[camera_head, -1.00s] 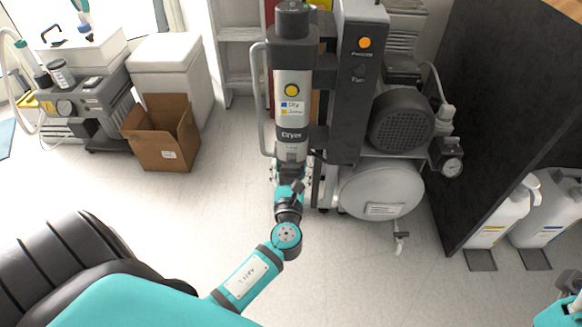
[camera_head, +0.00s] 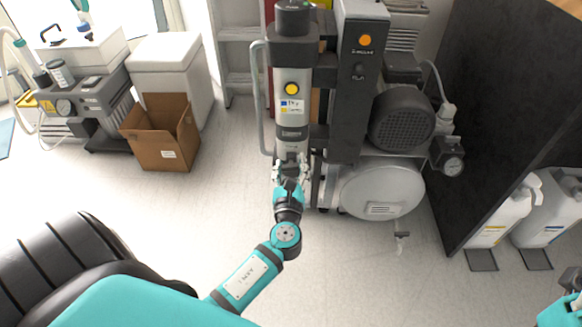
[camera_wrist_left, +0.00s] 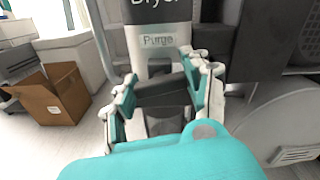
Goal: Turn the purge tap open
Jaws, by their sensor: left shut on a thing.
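The purge tap's dark grey lever (camera_wrist_left: 163,91) shows in the left wrist view, just below the "Purge" label on the dryer column (camera_head: 292,107). The lever lies roughly crosswise, its right end slightly higher. My left gripper (camera_head: 291,168) is at the foot of the column in the head view. In the left wrist view its teal finger pads (camera_wrist_left: 160,92) sit at either end of the lever, shut on it. The gripper hides the tap in the head view.
The compressor's silver tank (camera_head: 380,190) and motor (camera_head: 400,118) stand right of the column, with a small drain valve (camera_head: 401,237) below the tank. A cardboard box (camera_head: 163,140) sits left on open floor. A dark panel (camera_head: 490,110) stands at right.

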